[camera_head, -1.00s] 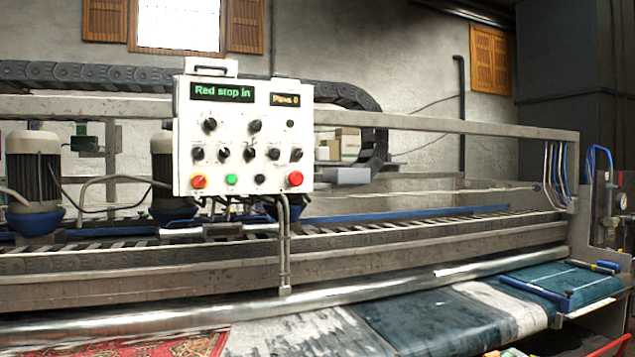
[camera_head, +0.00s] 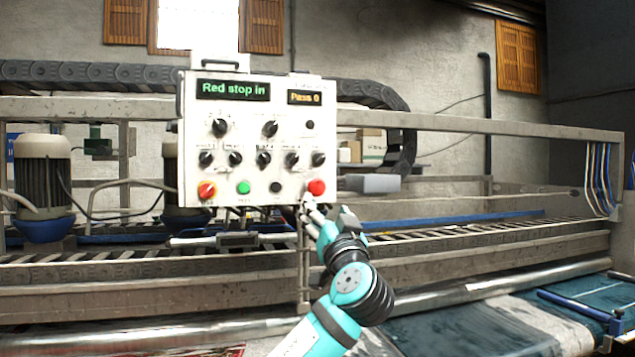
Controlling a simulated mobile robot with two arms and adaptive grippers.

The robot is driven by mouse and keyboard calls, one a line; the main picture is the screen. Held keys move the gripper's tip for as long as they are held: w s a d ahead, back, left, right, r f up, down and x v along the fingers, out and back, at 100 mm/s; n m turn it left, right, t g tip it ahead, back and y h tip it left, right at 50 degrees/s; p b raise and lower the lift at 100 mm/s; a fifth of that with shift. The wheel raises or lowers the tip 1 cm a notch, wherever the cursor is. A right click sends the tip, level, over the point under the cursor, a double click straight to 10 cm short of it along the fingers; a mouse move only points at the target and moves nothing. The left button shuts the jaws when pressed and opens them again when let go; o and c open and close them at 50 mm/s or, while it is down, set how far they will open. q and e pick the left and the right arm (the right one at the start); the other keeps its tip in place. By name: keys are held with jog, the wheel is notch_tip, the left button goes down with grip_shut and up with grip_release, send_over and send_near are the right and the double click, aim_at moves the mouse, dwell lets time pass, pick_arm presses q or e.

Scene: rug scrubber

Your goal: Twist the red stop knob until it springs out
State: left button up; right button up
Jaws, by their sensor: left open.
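The white control panel (camera_head: 250,172) faces me, with its left display (camera_head: 233,89) reading "Red stop in" and its right display (camera_head: 304,97) reading "Pass 0". A red knob (camera_head: 317,187) is at the panel's lower right corner. My left gripper (camera_head: 325,214) is open and just below the lower right red knob, apparently empty. I cannot tell whether its fingers touch the panel. My right gripper is not in view.
A green button (camera_head: 243,187), a black button (camera_head: 276,187) and several black knobs share the panel. Behind it runs a long metal roller frame (camera_head: 480,255). A grey motor (camera_head: 43,180) stands at the left. Dark carpet (camera_head: 440,330) lies below.

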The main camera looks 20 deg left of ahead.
aim_at(317, 190)
pick_arm(q)
jog(key=p+x, duration=0.3)
jog(key=x, duration=0.6)
jog(key=shift+w+a+r, duration=0.15)
jog(key=shift+w, duration=0.15)
jog(key=shift+w+a, duration=0.25)
jog(key=shift+w, duration=0.2)
